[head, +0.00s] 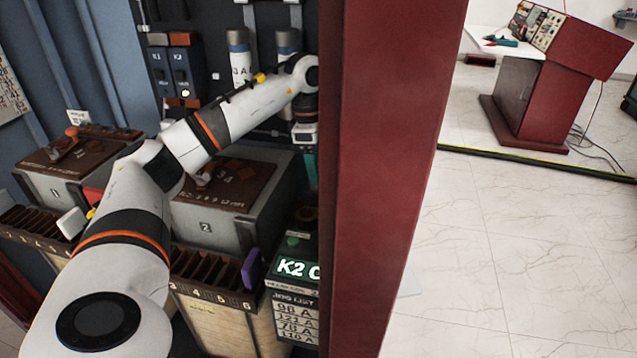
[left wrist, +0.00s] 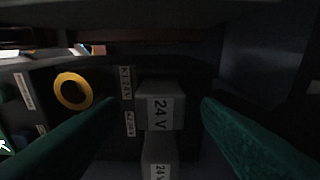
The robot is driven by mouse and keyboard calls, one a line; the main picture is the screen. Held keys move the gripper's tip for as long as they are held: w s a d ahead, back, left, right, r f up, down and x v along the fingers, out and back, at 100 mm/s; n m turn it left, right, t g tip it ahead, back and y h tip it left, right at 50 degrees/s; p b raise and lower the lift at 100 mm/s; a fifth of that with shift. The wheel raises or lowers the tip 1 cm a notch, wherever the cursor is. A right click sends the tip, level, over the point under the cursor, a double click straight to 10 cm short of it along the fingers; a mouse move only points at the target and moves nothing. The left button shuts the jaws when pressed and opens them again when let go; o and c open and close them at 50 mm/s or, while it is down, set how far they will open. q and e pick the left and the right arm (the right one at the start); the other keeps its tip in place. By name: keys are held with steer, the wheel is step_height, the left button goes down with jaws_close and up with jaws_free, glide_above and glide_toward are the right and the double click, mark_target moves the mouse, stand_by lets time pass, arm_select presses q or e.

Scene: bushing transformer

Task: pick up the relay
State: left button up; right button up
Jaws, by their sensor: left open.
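In the left wrist view, a grey block labelled 24 V (left wrist: 160,90), which looks like the relay, sits ahead between my fingers. A second 24 V block (left wrist: 160,155) sits just below it. My left gripper (left wrist: 158,108) is open, with one green finger on each side of the upper block and apart from it. In the head view, my left gripper (head: 309,165) shows only as a bit of green finger, mostly hidden by the red post. The relay does not show there. My right gripper is not in view.
A red post (head: 390,150) stands right of my left arm. Numbered grey boxes (head: 225,228) with brown tops and a slotted rack (head: 205,275) lie below the arm. Dark switches (head: 182,75) are on the back panel. A yellow ring (left wrist: 73,91) is left of the blocks.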

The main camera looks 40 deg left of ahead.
arm_select(q)
step_height(320, 180, down, 3)
steer(key=shift+w+d+r, duration=0.1)
steer(key=shift+r, duration=0.05)
steer(key=c, duration=1.1)
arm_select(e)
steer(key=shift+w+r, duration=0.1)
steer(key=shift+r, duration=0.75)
arm_select(q)
steer(key=shift+r, duration=0.15)
